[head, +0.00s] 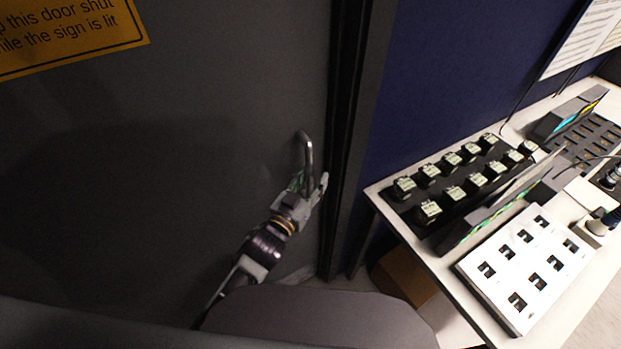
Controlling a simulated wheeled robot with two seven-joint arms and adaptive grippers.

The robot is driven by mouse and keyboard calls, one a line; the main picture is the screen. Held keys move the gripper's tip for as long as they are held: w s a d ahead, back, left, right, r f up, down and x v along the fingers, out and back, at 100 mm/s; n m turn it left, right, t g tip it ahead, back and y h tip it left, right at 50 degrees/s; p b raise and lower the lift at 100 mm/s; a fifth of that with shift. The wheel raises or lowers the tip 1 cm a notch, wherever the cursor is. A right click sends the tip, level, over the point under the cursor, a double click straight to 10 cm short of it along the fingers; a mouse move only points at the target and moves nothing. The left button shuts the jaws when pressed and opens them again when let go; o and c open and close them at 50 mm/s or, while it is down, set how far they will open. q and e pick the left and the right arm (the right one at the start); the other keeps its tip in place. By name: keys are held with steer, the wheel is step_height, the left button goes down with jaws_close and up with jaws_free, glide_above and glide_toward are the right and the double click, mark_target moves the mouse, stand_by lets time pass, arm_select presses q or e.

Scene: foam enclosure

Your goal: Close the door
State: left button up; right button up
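A dark grey door (190,150) fills the left and middle of the head view, with its edge next to the dark door frame (365,120). I see no clear gap between them, but cannot tell if the door is fully shut. A curved metal handle (306,150) is on the door near that edge. My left gripper (310,183) is at the lower end of the handle, its fingers spread to either side of it. Whether they touch it is unclear. My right gripper is not in view.
An orange sign (65,35) is on the door at the upper left. Right of the frame are a blue wall (450,70) and a white table (440,270) with a black block rack (415,215) and a white panel (527,265). A brown box (403,275) is under the table.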

arm_select(q)
steer(key=shift+w+a+r, duration=0.1)
steer(key=shift+w, duration=0.15)
steer(key=v, duration=1.2)
stand_by(1.0)
steer(key=shift+w+a, duration=0.1)
stand_by(0.5)
